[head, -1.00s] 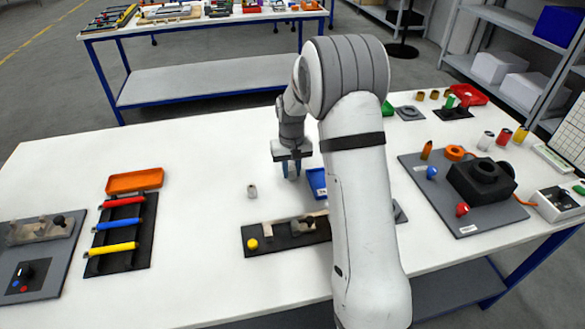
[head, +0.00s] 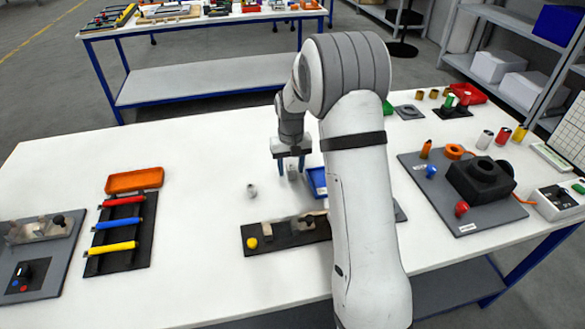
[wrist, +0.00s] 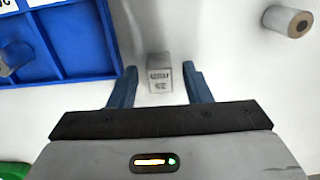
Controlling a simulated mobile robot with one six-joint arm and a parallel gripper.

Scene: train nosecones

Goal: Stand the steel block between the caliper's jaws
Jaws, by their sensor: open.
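The small grey steel block (wrist: 159,75), with dark markings on its faces, stands upright on the white table. It also shows in the head view (head: 292,173) left of the blue tray. My gripper (wrist: 160,85) is open above the table, one finger on each side of the block with gaps between. In the head view my gripper (head: 291,166) points down at the block. The caliper is hard to make out. A grey metal piece with a black knob (head: 38,229) on the left board may be it; its jaws are too small to tell.
A blue divided tray (wrist: 72,67) is close beside my gripper. A grey hollow cylinder (head: 252,191) stands nearby. A black fixture with a yellow knob (head: 252,243) lies in front. An orange tray (head: 135,180) and a rack of coloured handles (head: 118,246) are left.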

